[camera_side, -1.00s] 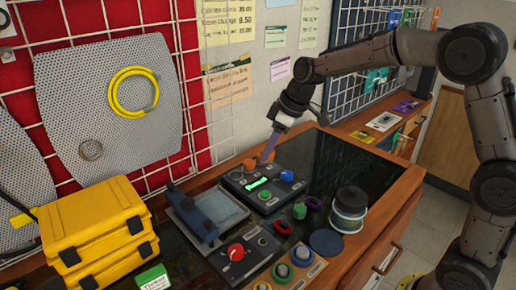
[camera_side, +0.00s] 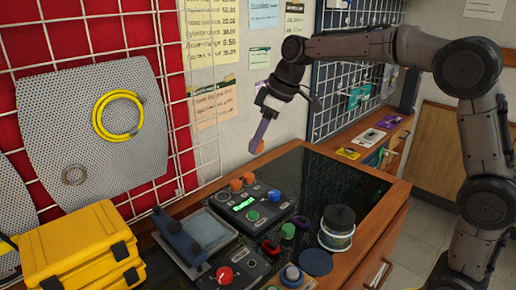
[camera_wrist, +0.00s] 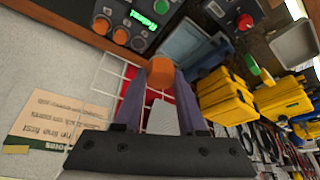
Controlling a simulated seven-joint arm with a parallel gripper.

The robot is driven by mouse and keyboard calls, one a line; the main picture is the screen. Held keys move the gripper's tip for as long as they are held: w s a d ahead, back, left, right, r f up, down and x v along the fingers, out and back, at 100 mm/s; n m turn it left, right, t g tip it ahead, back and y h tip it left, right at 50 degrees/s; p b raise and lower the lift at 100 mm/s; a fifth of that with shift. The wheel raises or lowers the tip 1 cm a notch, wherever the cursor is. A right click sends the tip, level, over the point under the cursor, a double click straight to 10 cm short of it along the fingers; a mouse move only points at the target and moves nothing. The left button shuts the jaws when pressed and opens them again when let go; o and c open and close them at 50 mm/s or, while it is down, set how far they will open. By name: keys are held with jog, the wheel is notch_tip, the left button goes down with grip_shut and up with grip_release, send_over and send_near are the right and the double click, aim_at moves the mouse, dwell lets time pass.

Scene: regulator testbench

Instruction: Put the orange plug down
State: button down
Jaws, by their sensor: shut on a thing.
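The orange plug (camera_side: 258,146) is held in the air at the tips of my gripper (camera_side: 262,136), in front of the wall behind the bench. In the wrist view the orange plug (camera_wrist: 160,70) sits between the two purple-grey fingers of my gripper (camera_wrist: 160,80), which are shut on it. Below the plug in the side view is a dark control box (camera_side: 230,208) with a lit green display, a blue knob, a green button and orange knobs at its back edge. The plug is clear of the box and the bench.
A blue clamp-like part on a grey tray (camera_side: 222,232) lies left of the box. A black-lidded jar (camera_side: 337,228) stands right. Yellow cases (camera_side: 75,247) are stacked at the left. The dark bench top (camera_side: 325,180) behind the jar is clear.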

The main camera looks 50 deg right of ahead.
jog(key=shift+r, duration=0.85)
